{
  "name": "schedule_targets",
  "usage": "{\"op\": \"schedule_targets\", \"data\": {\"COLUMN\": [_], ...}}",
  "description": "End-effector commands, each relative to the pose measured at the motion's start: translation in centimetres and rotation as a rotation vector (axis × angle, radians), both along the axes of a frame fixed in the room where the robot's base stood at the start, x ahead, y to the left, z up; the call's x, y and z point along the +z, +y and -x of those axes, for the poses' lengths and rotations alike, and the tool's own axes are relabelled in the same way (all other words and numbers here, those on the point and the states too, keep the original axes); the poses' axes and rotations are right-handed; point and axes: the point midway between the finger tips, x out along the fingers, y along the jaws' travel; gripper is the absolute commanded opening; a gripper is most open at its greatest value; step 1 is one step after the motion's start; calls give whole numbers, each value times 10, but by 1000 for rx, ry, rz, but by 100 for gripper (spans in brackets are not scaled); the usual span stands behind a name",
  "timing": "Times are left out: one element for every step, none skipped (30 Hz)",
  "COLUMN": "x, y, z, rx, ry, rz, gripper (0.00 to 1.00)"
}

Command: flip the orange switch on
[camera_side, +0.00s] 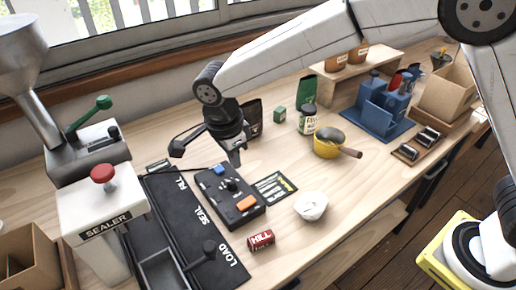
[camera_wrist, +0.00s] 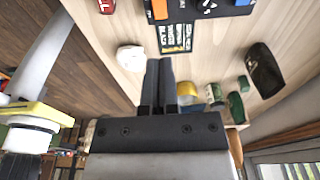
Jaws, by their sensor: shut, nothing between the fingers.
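The black switch box (camera_side: 236,213) lies on the table, with an orange switch (camera_side: 245,202) at its near end, a blue switch (camera_side: 218,169) at its far end and a black knob between them. The frames do not show clearly which way the orange switch is tipped. In the wrist view the orange switch (camera_wrist: 159,9) is at the top edge and the box is partly cut off. My gripper (camera_side: 236,161) is shut and empty, pointing down above the far end of the box, apart from the orange switch. Its closed fingers show in the wrist view (camera_wrist: 160,64).
A black card (camera_side: 274,187) and a white crumpled lump (camera_side: 311,206) lie right of the box. A red can (camera_side: 261,240) is in front. A yellow pan (camera_side: 328,149) and jar stand behind to the right.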

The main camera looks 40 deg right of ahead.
Motion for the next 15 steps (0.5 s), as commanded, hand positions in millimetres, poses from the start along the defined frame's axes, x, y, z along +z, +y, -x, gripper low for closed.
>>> {"op": "schedule_targets", "data": {"x": [1,1,1,1,1,1,1,1,1,1,1,2,2,2,2], "y": [0,0,0,0,0,0,0,0,0,0,-1,-3,-5,-8,-11], "z": [0,0,0,0,0,0,0,0,0,0,0,0,0,0,0], "rx": [0,0,0,0,0,0,0,0,0,0,0,-1,-1,-1,-1], "ry": [0,0,0,1,1,1,1,1,1,1,0,0,0,0,1], "rz": [0,0,0,0,0,0,0,0,0,0,0,0,0,0,1], "gripper": [0,0,0,0,0,0,0,0,0,0,0,0,0,0,0]}}
